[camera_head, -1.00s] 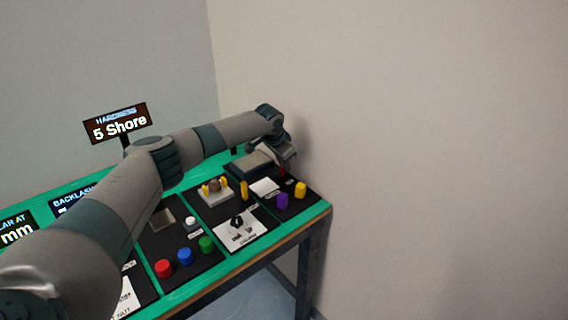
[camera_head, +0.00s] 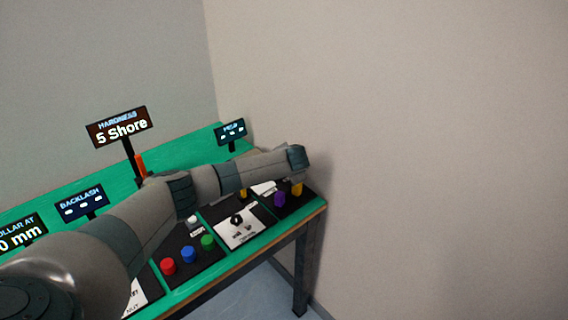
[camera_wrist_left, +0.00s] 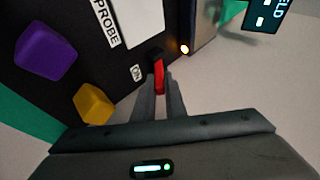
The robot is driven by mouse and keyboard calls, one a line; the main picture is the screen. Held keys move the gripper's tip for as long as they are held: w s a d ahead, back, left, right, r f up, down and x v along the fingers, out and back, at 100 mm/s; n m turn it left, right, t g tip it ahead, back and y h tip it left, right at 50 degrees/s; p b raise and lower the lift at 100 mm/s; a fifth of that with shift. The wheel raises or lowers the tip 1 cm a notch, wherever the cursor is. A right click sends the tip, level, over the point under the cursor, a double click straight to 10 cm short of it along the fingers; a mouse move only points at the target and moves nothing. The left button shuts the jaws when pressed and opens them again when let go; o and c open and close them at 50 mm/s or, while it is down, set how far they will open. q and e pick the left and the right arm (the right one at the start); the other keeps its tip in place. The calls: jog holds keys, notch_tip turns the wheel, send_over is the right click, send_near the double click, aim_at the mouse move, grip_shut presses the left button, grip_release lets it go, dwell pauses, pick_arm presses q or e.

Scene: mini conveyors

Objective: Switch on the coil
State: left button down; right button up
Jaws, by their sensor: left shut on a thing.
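A small orange-white light (camera_wrist_left: 184,48) glows just beyond the lever, near a grey metal block (camera_wrist_left: 203,25). In the head view my left arm reaches across the bench to its right end and hides the lever and the gripper's fingers. My right gripper is not in view.
A purple knob (camera_wrist_left: 45,52) and a yellow knob (camera_wrist_left: 93,104) stand left of the gripper. A "FIELD" display (camera_wrist_left: 264,14) shows dashes. Red (camera_head: 168,266), blue (camera_head: 188,255) and green (camera_head: 208,242) buttons sit under my arm. A wall (camera_head: 430,150) is close behind the bench's right end.

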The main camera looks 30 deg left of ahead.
pick_arm(q)
jog(key=shift+s+d+f+t+y, duration=0.15)
jog(key=shift+d+f+t+y, duration=0.3)
jog(key=shift+y, duration=0.35)
jog(key=shift+a, duration=0.1)
jog(key=c, duration=1.8)
grip_release()
